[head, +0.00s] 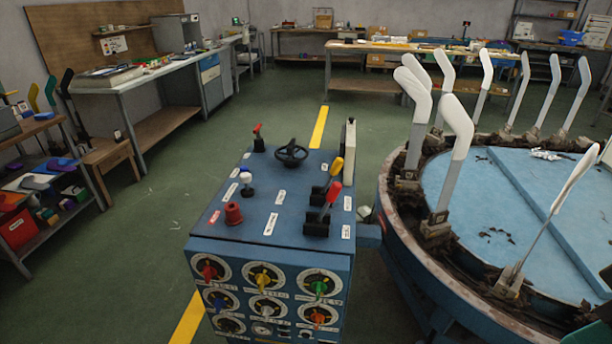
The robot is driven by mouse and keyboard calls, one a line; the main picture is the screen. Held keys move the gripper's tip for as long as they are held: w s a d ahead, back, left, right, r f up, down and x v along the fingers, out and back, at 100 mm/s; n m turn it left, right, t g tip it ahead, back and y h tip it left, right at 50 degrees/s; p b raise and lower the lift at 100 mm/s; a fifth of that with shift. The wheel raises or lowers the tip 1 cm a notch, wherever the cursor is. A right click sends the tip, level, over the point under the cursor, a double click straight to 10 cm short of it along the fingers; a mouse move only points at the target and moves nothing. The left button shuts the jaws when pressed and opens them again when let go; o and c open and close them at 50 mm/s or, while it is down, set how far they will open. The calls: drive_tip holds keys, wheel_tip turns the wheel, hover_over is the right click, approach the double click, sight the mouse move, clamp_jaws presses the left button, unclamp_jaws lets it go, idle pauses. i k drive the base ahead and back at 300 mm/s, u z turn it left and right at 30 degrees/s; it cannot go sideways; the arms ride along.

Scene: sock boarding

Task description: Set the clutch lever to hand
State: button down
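A blue control console (215,226) stands in the middle, with levers on its sloping top. A red-knobbed lever (333,192) and a yellow-knobbed lever (336,168) rise from black bases at the right side, both tilted. A small red-topped lever (257,132) stands at the back left, and a lever with a white and blue knob (246,178) at the left. The white labels are too small to read, so I cannot tell which lever is the clutch or its setting. I cannot make out my gripper in this view.
A black handwheel (291,153) and a red button (233,213) are on the console top; several coloured dials fill its front. A round blue table (490,190) with upright white sock boards stands close at right. Green floor is open left of the console.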

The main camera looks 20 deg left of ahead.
sight(339, 162)
drive_tip(key=i, duration=1)
